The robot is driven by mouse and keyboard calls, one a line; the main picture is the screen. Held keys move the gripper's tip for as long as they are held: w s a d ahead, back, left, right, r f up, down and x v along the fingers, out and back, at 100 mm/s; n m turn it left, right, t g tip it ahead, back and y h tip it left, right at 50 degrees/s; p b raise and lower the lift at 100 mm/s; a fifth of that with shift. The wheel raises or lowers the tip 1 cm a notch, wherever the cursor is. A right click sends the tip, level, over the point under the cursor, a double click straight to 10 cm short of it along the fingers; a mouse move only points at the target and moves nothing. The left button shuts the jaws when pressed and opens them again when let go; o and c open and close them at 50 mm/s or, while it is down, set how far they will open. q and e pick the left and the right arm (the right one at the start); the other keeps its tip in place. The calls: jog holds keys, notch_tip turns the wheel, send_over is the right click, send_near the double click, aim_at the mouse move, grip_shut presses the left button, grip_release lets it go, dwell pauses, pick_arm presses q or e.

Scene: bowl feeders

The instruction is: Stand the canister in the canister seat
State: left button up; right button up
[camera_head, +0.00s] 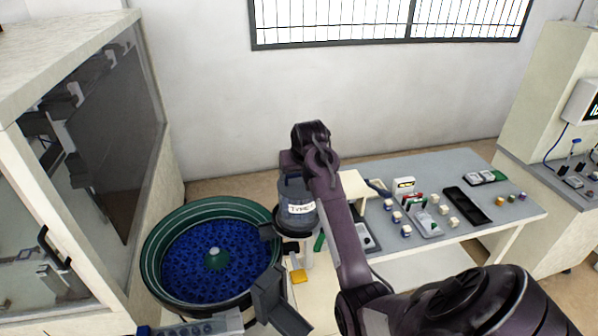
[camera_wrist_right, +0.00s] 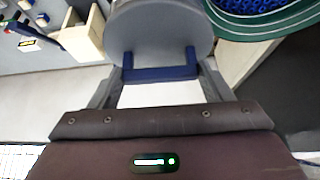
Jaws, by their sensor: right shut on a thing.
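The canister (camera_head: 297,208) is a grey-blue translucent cylinder with a white label. It looks about upright beside the bowl feeder. My right gripper (camera_head: 296,172) is above it, and its arm comes in from the lower right. In the right wrist view, my right gripper (camera_wrist_right: 160,78) is shut on the canister's blue handle (camera_wrist_right: 160,72), with the round grey top (camera_wrist_right: 160,30) beyond it. A dark round holder (camera_head: 293,233), which looks like the canister seat, is right under the canister. I cannot tell whether the canister touches it. My left gripper is not in view.
The bowl feeder (camera_head: 150,240) has a green rim and many blue parts. A dark chute (camera_head: 275,300) stands at its lower right. A grey table (camera_head: 450,165) at right carries small cubes, trays and boxes. A glass-fronted cabinet (camera_head: 100,130) stands at left.

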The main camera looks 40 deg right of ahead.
jog(key=shift+f, duration=0.15)
jog(key=o, duration=1.5)
jog(key=shift+o, duration=0.7)
jog(key=shift+s+f, duration=0.1)
